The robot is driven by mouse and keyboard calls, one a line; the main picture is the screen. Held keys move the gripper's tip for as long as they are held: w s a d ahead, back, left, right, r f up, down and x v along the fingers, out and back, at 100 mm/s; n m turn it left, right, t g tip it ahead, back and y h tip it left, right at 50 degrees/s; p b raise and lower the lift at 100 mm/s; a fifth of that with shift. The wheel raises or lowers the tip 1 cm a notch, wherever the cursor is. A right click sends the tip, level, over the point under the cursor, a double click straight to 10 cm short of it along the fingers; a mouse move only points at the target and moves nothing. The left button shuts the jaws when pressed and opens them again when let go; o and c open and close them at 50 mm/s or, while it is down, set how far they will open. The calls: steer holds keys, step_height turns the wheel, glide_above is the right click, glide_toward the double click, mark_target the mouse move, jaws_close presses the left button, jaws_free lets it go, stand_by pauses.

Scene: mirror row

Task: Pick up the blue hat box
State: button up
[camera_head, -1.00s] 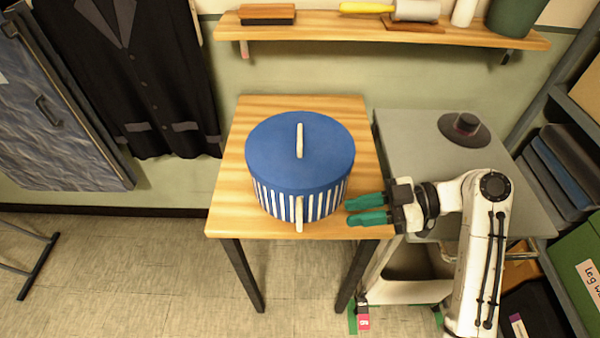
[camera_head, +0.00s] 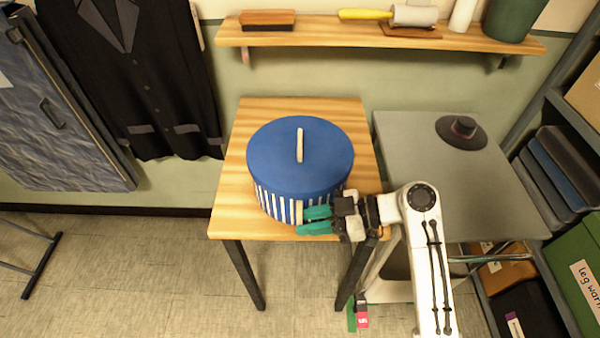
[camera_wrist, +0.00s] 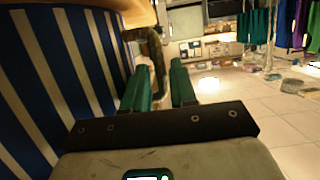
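The blue hat box (camera_head: 300,157) stands upright on a wooden table (camera_head: 236,208). It has a plain blue lid with a pale strap or handle across the top, and blue and white striped sides. My gripper (camera_head: 308,220) is at the box's front right side, its green fingers pointing left in front of the lower wall. In the wrist view the striped wall of the box (camera_wrist: 62,75) fills the left side, and the fingers of my gripper (camera_wrist: 166,88) are apart with nothing clearly between them. The fingers partly hide the box's front strap in the head view.
A grey table (camera_head: 435,165) with a dark hat (camera_head: 462,132) stands to the right. A wall shelf (camera_head: 380,36) with brushes and a roller hangs above. A dark jacket (camera_head: 130,80) hangs at left. Shelving with boxes (camera_head: 575,250) is at far right.

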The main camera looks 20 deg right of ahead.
jaws_close()
steer(key=shift+r, duration=0.15)
stand_by(0.5)
